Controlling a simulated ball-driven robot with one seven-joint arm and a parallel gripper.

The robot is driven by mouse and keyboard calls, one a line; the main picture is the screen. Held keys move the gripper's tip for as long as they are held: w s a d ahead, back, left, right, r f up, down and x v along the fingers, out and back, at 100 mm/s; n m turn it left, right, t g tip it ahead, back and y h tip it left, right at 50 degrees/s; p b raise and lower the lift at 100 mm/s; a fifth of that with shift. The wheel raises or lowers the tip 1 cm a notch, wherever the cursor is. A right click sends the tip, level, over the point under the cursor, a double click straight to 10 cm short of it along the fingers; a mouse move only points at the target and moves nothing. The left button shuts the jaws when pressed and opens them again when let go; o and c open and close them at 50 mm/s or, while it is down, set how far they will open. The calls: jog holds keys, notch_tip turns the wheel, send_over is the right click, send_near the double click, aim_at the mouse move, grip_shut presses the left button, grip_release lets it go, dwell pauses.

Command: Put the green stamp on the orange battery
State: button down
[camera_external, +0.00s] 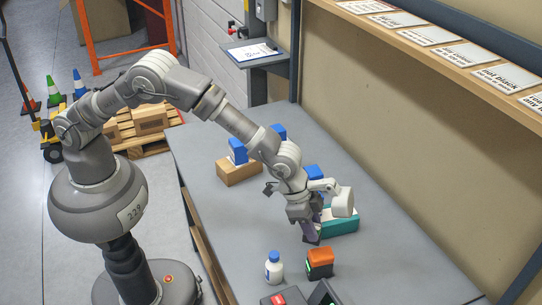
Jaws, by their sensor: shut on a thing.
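The orange battery (320,254) is a block with an orange top and black lower part, standing near the front of the table. A small green patch shows on its left side. My gripper (312,236) is behind and slightly left of it, pointing down and apart from it. My gripper is shut on a dark purple thing (314,229), mostly hidden by the fingers. I cannot make out a green stamp for certain. A teal-green box (342,222) lies just right of my gripper, partly hidden behind the wrist.
A white bottle (273,268) stands left of the battery. Dark bins (326,295) are at the front edge. A cardboard box (238,172) with a blue item on top and more blue items (279,131) stand farther back. The table's right front is clear.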

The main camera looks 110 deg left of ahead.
aim_at(320, 232)
jog(key=w, duration=0.3)
jog(key=shift+f, duration=0.1)
jog(key=shift+w+f, duration=0.15)
notch_tip(320, 232, down, 3)
jog(key=shift+f+b, duration=0.2)
jog(key=shift+b, duration=0.6)
jog(key=shift+r, duration=0.1)
jog(key=c, duration=0.8)
grip_release()
jog(key=shift+c, duration=0.2)
